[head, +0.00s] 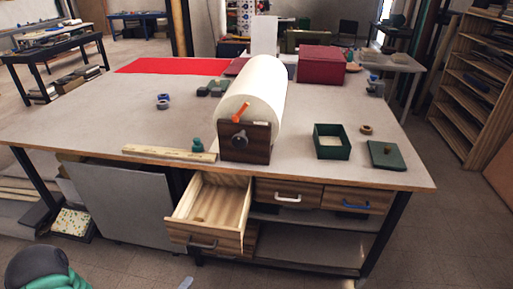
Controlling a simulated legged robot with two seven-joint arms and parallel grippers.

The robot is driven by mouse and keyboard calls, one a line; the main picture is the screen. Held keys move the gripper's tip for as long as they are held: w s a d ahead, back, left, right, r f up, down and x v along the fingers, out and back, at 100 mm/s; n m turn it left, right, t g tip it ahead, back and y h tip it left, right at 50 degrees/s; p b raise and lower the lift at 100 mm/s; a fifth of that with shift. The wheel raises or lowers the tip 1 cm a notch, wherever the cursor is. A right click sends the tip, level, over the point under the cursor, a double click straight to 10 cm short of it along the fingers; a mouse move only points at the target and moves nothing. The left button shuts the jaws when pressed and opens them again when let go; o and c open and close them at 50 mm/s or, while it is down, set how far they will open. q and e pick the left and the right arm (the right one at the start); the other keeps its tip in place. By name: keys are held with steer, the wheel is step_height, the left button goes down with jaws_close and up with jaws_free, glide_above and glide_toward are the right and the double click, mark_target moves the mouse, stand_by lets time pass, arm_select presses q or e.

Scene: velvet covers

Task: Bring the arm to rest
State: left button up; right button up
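Neither of my grippers shows in the head view. At the bottom left corner is a dark rounded shape with a teal part, cut off by the frame; no fingers show on it. The workbench (110,118) stands in front of me.
A large white roll (258,88) lies on a wooden stand on the bench. A green open box (332,151), its green lid (385,154) and a dark red box (320,63) are at the right. Red cloth (172,66) lies at the back. Shelves (470,90) stand far right.

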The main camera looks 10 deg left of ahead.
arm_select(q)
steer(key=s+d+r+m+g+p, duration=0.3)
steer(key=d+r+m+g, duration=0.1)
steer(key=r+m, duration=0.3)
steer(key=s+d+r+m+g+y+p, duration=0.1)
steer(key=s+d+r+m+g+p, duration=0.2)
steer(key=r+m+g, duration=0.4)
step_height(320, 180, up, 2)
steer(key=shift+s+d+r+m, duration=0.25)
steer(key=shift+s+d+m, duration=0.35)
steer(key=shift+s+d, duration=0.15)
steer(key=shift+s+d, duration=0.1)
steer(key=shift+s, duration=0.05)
